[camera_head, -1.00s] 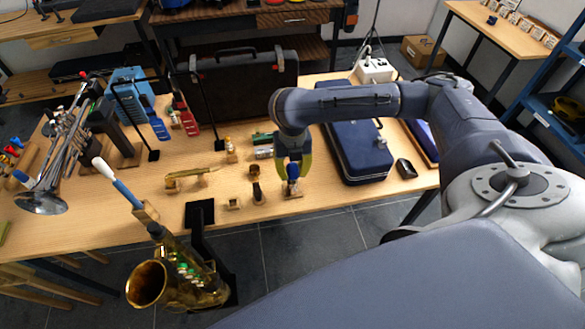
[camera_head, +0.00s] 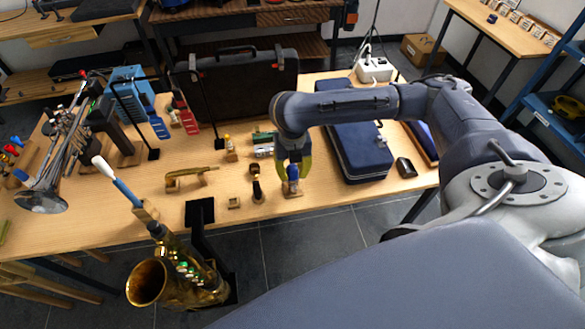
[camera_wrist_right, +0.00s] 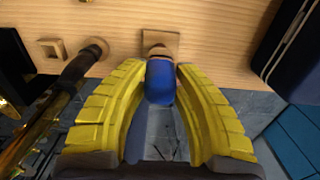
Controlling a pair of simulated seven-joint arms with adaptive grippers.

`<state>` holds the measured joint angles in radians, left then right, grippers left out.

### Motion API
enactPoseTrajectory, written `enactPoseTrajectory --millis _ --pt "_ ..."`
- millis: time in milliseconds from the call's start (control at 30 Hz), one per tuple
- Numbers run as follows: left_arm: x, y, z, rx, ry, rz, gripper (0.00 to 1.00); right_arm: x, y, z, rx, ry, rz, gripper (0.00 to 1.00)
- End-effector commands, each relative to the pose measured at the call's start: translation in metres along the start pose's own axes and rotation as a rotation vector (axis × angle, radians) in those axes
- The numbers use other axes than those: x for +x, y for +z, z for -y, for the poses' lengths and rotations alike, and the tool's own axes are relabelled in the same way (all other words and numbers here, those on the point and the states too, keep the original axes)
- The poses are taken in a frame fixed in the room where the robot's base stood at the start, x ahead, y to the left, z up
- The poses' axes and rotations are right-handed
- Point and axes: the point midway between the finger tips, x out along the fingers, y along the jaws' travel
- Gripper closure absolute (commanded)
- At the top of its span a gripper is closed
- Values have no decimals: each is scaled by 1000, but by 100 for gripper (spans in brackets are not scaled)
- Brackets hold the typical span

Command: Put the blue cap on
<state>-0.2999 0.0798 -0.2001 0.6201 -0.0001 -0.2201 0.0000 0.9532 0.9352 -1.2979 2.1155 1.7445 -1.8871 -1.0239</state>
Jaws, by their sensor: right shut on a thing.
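The blue cap (camera_wrist_right: 160,82) is between the yellow fingers of my right gripper (camera_head: 293,172), above a small wooden block (camera_wrist_right: 160,42). My right gripper is shut on the cap; the fingers cover much of it in the head view, where a little blue shows (camera_head: 293,171). I cannot tell whether the cap is clear of the block. A brass saxophone (camera_head: 184,271) stands at the front left, tilted, with a blue-and-white piece (camera_head: 120,185) near its top end. My left gripper is not in view.
A small dark pipe-like piece (camera_head: 256,184) stands just left of the right gripper. A brass neck (camera_head: 190,175) on wooden supports lies farther left. A blue case (camera_head: 361,158) is to the right. A black stand (camera_head: 200,212) is at the table's front edge.

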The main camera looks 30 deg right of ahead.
Motion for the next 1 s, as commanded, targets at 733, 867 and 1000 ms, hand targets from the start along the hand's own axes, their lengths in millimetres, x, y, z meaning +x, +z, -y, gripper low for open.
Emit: enactPoseTrajectory --millis 733,867,1000 --pt "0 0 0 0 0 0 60 9 0 0 -1 0 0 86" --pt "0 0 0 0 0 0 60 9 0 0 0 0 0 86" --pt "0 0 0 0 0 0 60 9 0 0 0 0 0 86"
